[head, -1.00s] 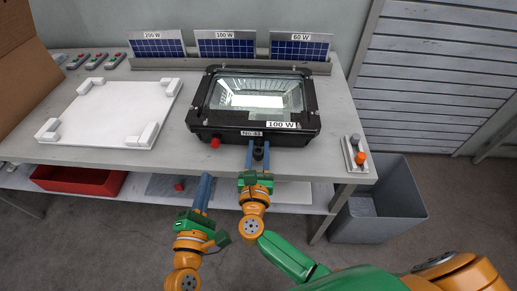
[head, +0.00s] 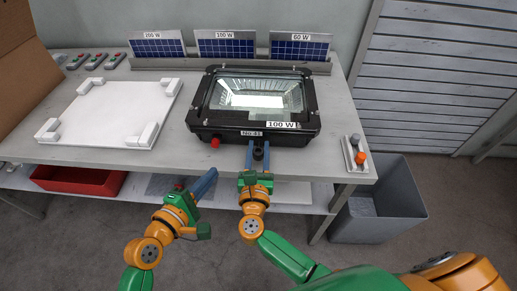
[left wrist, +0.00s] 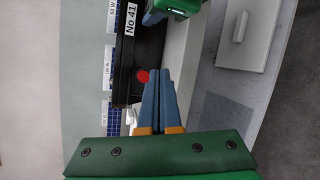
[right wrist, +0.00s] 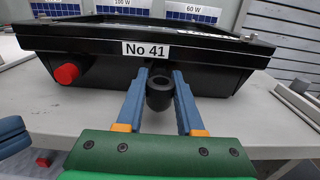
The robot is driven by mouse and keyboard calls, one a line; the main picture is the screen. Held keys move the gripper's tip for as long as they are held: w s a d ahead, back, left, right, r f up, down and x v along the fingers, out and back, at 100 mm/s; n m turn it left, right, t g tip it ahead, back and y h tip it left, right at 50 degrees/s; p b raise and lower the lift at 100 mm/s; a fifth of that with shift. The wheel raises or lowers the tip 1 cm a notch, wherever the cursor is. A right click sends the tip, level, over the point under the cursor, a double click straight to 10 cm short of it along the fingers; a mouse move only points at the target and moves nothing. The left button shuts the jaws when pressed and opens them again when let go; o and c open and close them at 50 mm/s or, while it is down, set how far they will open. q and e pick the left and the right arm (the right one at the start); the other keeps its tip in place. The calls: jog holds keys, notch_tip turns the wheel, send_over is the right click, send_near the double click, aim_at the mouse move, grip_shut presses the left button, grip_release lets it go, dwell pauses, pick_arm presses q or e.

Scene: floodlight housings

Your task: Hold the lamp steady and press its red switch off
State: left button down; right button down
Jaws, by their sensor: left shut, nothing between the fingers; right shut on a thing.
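The lamp (head: 232,122) is a black floodlight housing labelled "100 W" and "No 41", lying face up at the table's front edge. Its red switch (head: 215,142) sticks out of the front side, left of the number label; it also shows in the right wrist view (right wrist: 67,74) and the left wrist view (left wrist: 143,76). My right gripper (head: 257,152) is shut on the black cable gland (right wrist: 159,92) on the lamp's front. My left gripper (head: 211,174) is shut and empty, its tips in front of and below the switch, apart from it in the head view.
A white tray (head: 100,120) with corner blocks lies left of the lamp. Small solar panels (head: 226,46) stand behind. A holder with a grey and an orange knob (head: 360,158) is at right. A red bin (head: 80,184) sits below; a grey bin (head: 385,215) stands at right.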

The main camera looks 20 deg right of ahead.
aim_at(215, 143)
pick_arm(q)
jog(key=w+m+g, duration=0.1)
jog(key=w, duration=0.1)
jog(key=w+m+g, duration=0.3)
jog(key=w+m, duration=0.1)
jog(key=shift+d+r+g+y, duration=0.15)
jog(key=shift+d+g+y, duration=0.15)
jog(key=shift+g+y, duration=0.1)
jog(key=shift+w, duration=0.1)
dwell(1.8)
jog(key=shift+w+d, duration=0.15)
jog(key=shift+w, duration=0.2)
jog(key=shift+w+d, duration=0.2)
jog(key=shift+w, duration=0.35)
dwell(0.6)
jog(key=shift+s+a, duration=0.2)
jog(key=shift+s, duration=0.3)
jog(key=shift+s+a, duration=0.2)
jog(key=shift+s, duration=0.25)
jog(key=shift+s, duration=0.1)
